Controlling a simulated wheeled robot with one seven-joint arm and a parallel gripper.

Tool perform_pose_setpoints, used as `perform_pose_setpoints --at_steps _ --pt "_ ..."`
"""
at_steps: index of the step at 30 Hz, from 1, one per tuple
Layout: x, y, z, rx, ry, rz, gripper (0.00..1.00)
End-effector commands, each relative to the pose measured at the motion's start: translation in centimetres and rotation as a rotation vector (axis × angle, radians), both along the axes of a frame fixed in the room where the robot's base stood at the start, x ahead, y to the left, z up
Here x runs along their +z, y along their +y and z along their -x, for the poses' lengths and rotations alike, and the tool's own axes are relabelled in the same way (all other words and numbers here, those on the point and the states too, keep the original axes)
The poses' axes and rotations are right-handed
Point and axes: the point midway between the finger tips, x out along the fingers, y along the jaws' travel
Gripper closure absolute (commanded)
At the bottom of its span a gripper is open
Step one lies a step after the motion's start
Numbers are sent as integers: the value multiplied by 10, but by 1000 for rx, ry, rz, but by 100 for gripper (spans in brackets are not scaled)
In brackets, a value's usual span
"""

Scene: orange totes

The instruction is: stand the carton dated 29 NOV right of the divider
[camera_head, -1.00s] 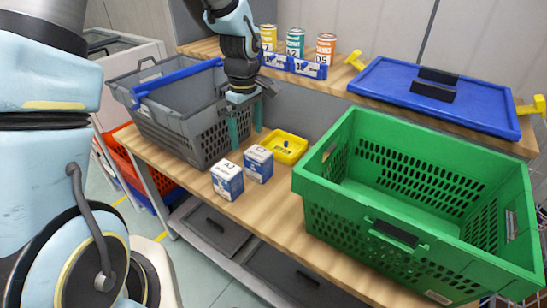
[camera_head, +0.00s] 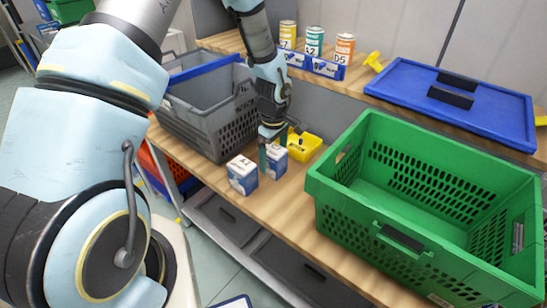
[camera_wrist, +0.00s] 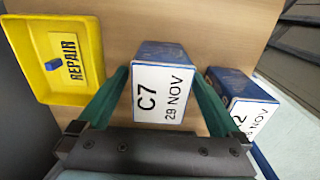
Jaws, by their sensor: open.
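The carton marked C7 29 NOV (camera_wrist: 163,92) is white and blue and stands on the wooden bench. In the wrist view it lies between the two green fingers of my gripper (camera_wrist: 160,76), which are open with one on each side. In the head view my gripper (camera_head: 273,148) is down at this carton (camera_head: 275,165) and partly covers it. A second white and blue carton (camera_head: 242,175) stands just left of it; its partly cut-off label shows in the wrist view (camera_wrist: 246,118). A blue bar (camera_head: 203,69) runs across the grey tote (camera_head: 205,130); whether it is the divider I cannot tell.
A yellow REPAIR tray (camera_head: 306,150) sits behind the cartons. A large green crate (camera_head: 345,215) stands to the right, seemingly empty. Several cans (camera_head: 314,42) and a blue lid (camera_head: 450,105) are on the back shelf.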

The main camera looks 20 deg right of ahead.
Motion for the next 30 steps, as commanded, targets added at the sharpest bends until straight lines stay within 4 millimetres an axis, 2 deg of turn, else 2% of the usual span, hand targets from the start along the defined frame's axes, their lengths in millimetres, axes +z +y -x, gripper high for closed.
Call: perform_pose_setpoints --at_steps 4,11,30 --pt "-9 0 0 0 0 -1 0" --pt "-10 0 0 0 0 0 1" --pt "-10 0 0 -1 0 0 73"
